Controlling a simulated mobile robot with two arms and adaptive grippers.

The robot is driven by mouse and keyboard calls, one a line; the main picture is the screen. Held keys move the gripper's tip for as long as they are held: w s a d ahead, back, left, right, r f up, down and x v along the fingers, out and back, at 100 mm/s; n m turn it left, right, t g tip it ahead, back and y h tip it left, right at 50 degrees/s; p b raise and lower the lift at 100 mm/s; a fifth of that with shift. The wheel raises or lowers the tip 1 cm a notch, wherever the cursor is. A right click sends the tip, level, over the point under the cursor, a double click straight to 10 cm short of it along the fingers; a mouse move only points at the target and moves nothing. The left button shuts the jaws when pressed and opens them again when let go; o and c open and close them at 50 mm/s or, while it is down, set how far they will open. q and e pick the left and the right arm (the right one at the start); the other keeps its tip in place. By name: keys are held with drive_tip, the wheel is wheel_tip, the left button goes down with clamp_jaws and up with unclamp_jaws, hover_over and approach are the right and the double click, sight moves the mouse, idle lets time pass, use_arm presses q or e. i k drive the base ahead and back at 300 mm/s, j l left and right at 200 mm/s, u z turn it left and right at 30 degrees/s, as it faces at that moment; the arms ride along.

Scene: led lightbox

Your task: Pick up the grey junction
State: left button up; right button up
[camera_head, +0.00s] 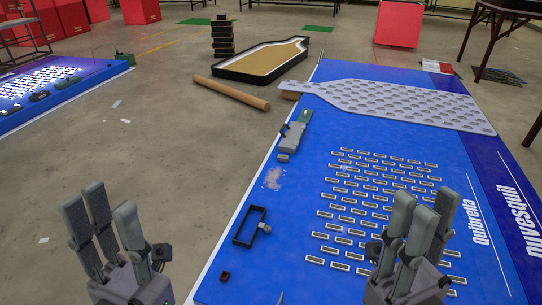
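A long grey piece (292,137), which looks like the grey junction, lies near the left edge of the blue board (310,180). A green part sits at its far end and a small grey block at its near end. A black rectangular frame (249,226) with a small grey fitting (265,228) lies nearer to me; I cannot tell if the fitting is joined to it. My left gripper (97,205) is open and empty, left of the board. My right gripper (425,207) is open and empty over the board's near right part. Both are apart from the grey piece.
Rows of small LED modules (375,180) cover the middle of the board. A perforated grey bottle-shaped panel (390,98) lies across its far end. A small dark cube (225,276) sits near the front-left edge. A cardboard tube (232,93) lies on the floor beyond.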

sight(283, 158)
drive_tip(key=j+u, duration=0.15)
drive_tip(key=u, duration=0.3)
drive_tip(key=j+u, duration=0.2)
drive_tip(key=u, duration=0.25)
drive_tip(key=j+u, duration=0.15)
drive_tip(key=u, duration=0.3)
drive_tip(key=i+j, duration=0.4)
drive_tip(key=i+j+z, duration=0.1)
drive_tip(key=i+j, duration=0.3)
drive_tip(key=j, duration=0.25)
drive_tip(key=i+j, duration=0.4)
drive_tip(key=j, duration=0.15)
drive_tip(key=i+l+z, duration=0.2)
drive_tip(key=i+z, duration=0.2)
drive_tip(key=i, duration=0.15)
drive_tip(key=i+z, duration=0.4)
drive_tip(key=i, duration=0.15)
drive_tip(key=i+z, duration=0.45)
drive_tip(key=i+j+z, duration=0.4)
drive_tip(key=i, duration=0.25)
drive_tip(key=i+l+z, duration=0.15)
drive_tip(key=i+z, duration=0.7)
drive_tip(key=i, duration=0.2)
drive_tip(key=i+j+z, duration=0.2)
drive_tip(key=i+z, duration=0.25)
drive_tip(key=i+l+z, duration=0.2)
drive_tip(key=i, duration=0.2)
